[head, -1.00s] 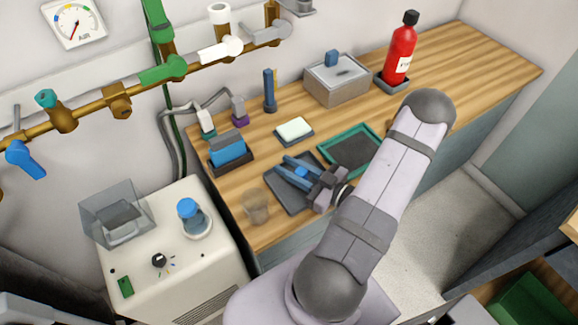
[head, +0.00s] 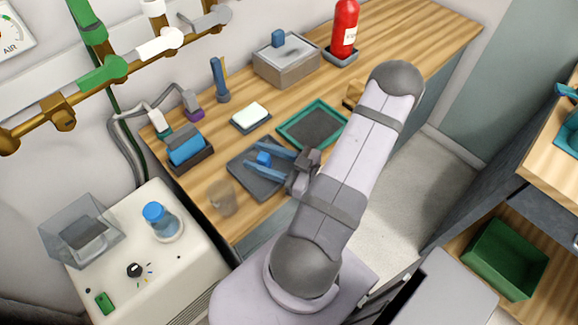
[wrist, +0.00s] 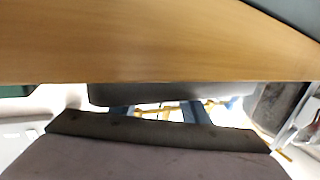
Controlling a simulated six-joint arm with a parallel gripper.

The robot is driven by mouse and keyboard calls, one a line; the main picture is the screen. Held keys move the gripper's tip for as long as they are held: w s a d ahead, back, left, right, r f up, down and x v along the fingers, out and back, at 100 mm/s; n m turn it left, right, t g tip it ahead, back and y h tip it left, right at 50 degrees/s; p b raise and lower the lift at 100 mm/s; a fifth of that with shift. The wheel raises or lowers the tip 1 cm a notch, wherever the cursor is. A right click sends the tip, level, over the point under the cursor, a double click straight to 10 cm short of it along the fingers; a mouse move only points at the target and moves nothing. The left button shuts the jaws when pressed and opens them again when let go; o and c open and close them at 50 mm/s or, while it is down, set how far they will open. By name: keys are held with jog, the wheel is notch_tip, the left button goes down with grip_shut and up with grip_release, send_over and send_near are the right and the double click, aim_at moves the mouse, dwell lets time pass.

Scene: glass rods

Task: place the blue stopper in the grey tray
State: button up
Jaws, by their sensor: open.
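The blue stopper (head: 264,158) is a small bright blue piece over the grey tray (head: 246,182), near the tray's far side. It appears to rest on the tray, though the fingers partly surround it. My gripper (head: 260,161) reaches in from the right with its two blue fingers apart, one on each side of the stopper. I cannot tell whether either finger touches it. In the wrist view the two fingers (wrist: 171,112) show below the dark edge of the tray (wrist: 130,94); the stopper cannot be made out there.
A green-rimmed tray (head: 284,134) lies close behind my gripper. A clear cup (head: 222,198) stands at the counter's front left. A dark holder with a blue block (head: 187,150), a white soap-like block (head: 250,115) and a metal box (head: 287,66) stand farther back.

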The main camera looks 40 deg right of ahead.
jog(key=b+v, duration=0.1)
jog(key=v, duration=0.8)
jog(key=shift+w+r, duration=0.1)
